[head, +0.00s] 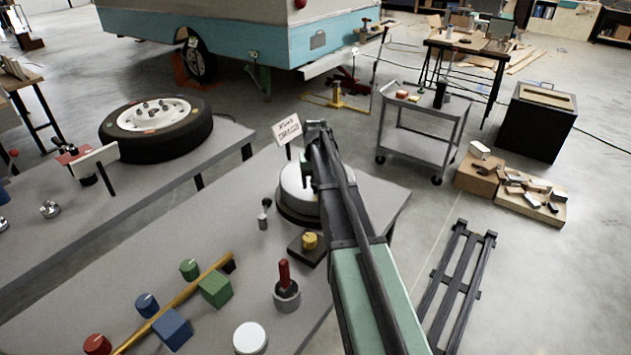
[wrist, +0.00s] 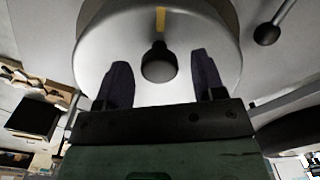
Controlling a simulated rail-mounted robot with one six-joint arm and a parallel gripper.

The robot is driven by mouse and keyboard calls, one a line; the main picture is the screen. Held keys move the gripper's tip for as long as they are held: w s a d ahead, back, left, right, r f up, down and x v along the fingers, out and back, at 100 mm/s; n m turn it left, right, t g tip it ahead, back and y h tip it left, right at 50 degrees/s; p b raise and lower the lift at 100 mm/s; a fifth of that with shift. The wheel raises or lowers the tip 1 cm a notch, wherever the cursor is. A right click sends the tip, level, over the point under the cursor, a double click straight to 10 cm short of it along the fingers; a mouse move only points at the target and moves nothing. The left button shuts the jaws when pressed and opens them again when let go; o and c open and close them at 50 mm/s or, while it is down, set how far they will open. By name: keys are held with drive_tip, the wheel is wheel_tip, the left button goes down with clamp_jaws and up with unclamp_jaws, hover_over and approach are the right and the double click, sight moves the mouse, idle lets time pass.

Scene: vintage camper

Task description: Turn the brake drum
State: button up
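The brake drum (head: 292,190) is a silver round drum on a dark base near the far right end of the grey bench. My arm partly covers it in the head view. In the wrist view the drum (wrist: 105,50) fills the upper middle, with a yellow mark (wrist: 160,18) near its top and a dark round knob (wrist: 158,64) standing out from it. My gripper (wrist: 161,66) is open, its two dark fingers apart on either side of the knob. I cannot tell whether either finger touches the knob or drum.
A small black-knobbed post (head: 264,214) stands left of the drum, and a handwritten sign (head: 287,129) behind it. A yellow knob on a dark block (head: 309,241), a red-handled tool in a cup (head: 286,288) and coloured blocks (head: 215,289) stand nearer. A wheel (head: 156,127) lies on the left bench.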

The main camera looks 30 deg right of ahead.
wheel_tip(320, 180, up, 11)
drive_tip(key=p, duration=1)
drive_tip(key=shift+p, duration=0.4)
drive_tip(key=shift+f, duration=0.15)
drive_tip(key=s+a+n, duration=0.1)
drive_tip(key=s+a, duration=0.6)
drive_tip(key=s, duration=0.1)
drive_tip(key=s+a+n, duration=0.1)
drive_tip(key=s+a, duration=0.7)
drive_tip(key=s, duration=0.1)
drive_tip(key=s+a+n+b, duration=0.1)
drive_tip(key=s+a, duration=0.6)
drive_tip(key=s, duration=0.1)
drive_tip(key=shift+s+a+f+n, duration=0.2)
drive_tip(key=shift+a+f+n, duration=0.1)
drive_tip(key=shift+f, duration=0.1)
drive_tip(key=shift+w, duration=0.2)
